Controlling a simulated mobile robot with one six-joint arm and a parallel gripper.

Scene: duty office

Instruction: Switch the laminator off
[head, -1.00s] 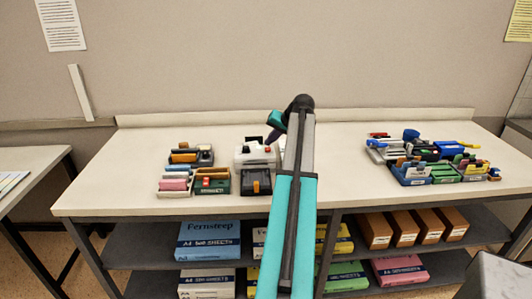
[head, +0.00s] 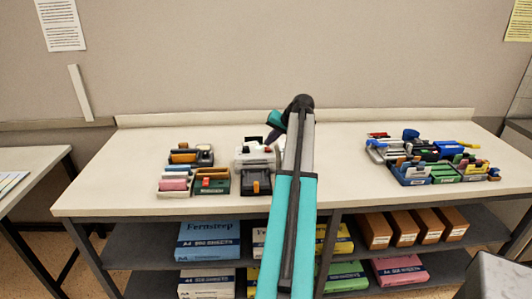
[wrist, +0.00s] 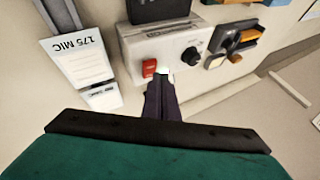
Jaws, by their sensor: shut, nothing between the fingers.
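The laminator is a white machine (head: 245,159) on the left half of the bench, partly hidden by my arm. In the wrist view its pale panel (wrist: 168,42) carries a red rocker switch (wrist: 149,68) and a round black knob (wrist: 191,56). My gripper (wrist: 163,80) is shut and empty. Its dark fingertips are at the panel's edge, just beside the red switch and below the knob in the picture. I cannot tell whether they touch the panel. The switch's on or off position is not clear.
White packs marked 175 MIC (wrist: 78,60) lie left of the laminator in the wrist view. Small stationery in trays (head: 190,172) stands left of it, and more trays (head: 430,160) stand at the right. The bench between (head: 340,150) is largely clear. A wall rises behind.

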